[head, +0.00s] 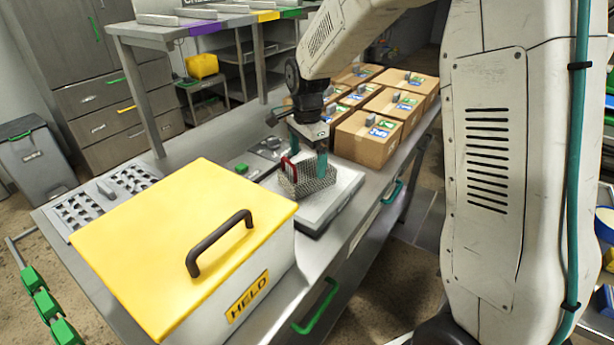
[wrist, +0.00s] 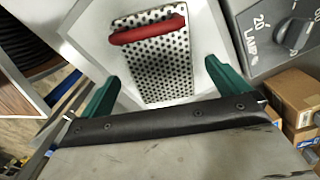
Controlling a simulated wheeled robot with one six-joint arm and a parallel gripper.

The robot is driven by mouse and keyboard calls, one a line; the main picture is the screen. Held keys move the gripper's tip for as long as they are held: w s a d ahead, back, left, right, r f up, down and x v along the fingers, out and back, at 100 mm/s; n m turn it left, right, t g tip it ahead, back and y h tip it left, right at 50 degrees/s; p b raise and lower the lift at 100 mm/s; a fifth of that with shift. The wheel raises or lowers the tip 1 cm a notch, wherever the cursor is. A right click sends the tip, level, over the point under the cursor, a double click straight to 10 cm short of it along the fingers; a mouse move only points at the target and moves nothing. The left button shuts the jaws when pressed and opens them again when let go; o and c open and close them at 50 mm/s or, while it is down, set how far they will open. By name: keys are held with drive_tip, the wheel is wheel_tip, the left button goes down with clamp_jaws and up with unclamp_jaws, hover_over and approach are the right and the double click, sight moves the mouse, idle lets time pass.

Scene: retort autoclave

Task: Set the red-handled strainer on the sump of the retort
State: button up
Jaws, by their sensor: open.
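The strainer (head: 311,184) is a perforated metal basket with a red handle (head: 290,170). It sits on a low white-topped block (head: 336,198) on the bench. In the wrist view the strainer (wrist: 152,65) lies between the fingers, its red handle (wrist: 148,30) toward the top of the picture. My gripper (head: 309,160) is just above the strainer, its green fingers apart on either side of it. In the wrist view my gripper (wrist: 163,72) is open with clear gaps beside the strainer. I cannot pick out the retort or its sump in either view.
A large box with a yellow lid (head: 180,250) and a "HELD" label stands in front on the bench. Several cardboard cartons (head: 365,138) stand behind the strainer. A grey panel with a dial (wrist: 285,35) shows in the wrist view.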

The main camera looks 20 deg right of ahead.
sight(307, 169)
drive_tip(key=shift+f, duration=1.5)
drive_tip(key=c, duration=1.2)
drive_tip(key=shift+c, duration=0.4)
drive_tip(key=shift+r, duration=0.2)
